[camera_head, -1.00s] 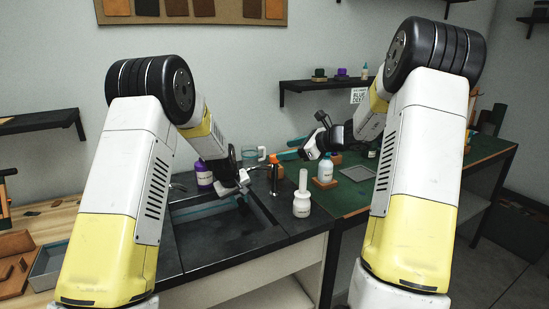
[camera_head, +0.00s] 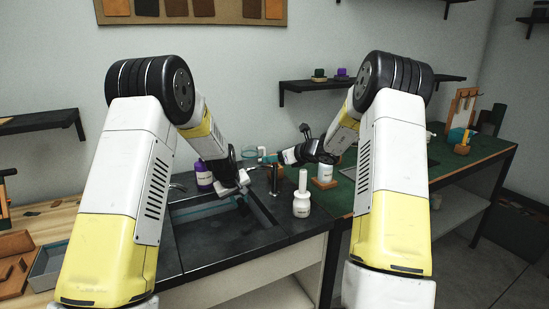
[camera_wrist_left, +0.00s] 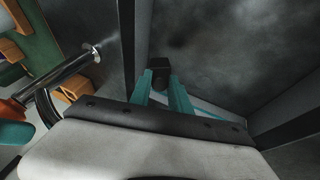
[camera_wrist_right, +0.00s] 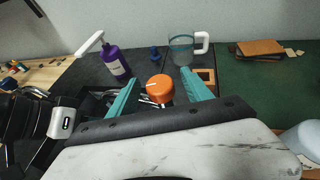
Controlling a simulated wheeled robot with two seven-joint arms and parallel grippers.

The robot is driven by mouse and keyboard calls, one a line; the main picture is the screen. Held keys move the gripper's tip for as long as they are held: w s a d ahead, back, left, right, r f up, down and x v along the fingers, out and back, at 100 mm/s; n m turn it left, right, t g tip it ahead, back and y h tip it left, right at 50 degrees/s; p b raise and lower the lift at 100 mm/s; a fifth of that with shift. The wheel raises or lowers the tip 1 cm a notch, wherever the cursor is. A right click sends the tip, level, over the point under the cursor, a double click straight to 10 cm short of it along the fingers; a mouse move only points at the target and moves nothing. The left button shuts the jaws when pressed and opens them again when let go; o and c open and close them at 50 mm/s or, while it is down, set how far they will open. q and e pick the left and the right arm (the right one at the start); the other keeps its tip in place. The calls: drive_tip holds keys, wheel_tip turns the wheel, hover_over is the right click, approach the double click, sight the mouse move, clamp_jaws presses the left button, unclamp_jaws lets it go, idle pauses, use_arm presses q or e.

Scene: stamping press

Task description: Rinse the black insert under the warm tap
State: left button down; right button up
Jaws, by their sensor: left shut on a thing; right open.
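The black insert (camera_wrist_left: 160,66) is a small dark block between the teal fingertips of my left gripper (camera_wrist_left: 163,80). My left gripper also shows in the head view (camera_head: 242,184), over the sink (camera_head: 215,232). The chrome tap spout (camera_wrist_left: 72,66) lies left of the insert in the left wrist view, apart from it. No water shows at its end. In the right wrist view an orange tap knob (camera_wrist_right: 160,88) with a white mark sits between the spread teal fingers of my right gripper (camera_wrist_right: 158,92). I cannot tell whether they touch it.
A purple pump bottle (camera_wrist_right: 115,62) and a clear jug (camera_wrist_right: 184,50) stand behind the tap. A white bottle on a wooden block (camera_head: 324,183) stands on the green mat.

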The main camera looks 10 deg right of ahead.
drive_tip(key=shift+w+a+f, duration=0.1)
drive_tip(key=shift+w+a, duration=0.1)
clamp_jaws()
drive_tip(key=shift+a+m+t+h, duration=0.15)
drive_tip(key=shift+m+t+h, duration=0.65)
drive_tip(key=shift+m+h, duration=0.9)
unclamp_jaws()
drive_tip(key=v, duration=1.2)
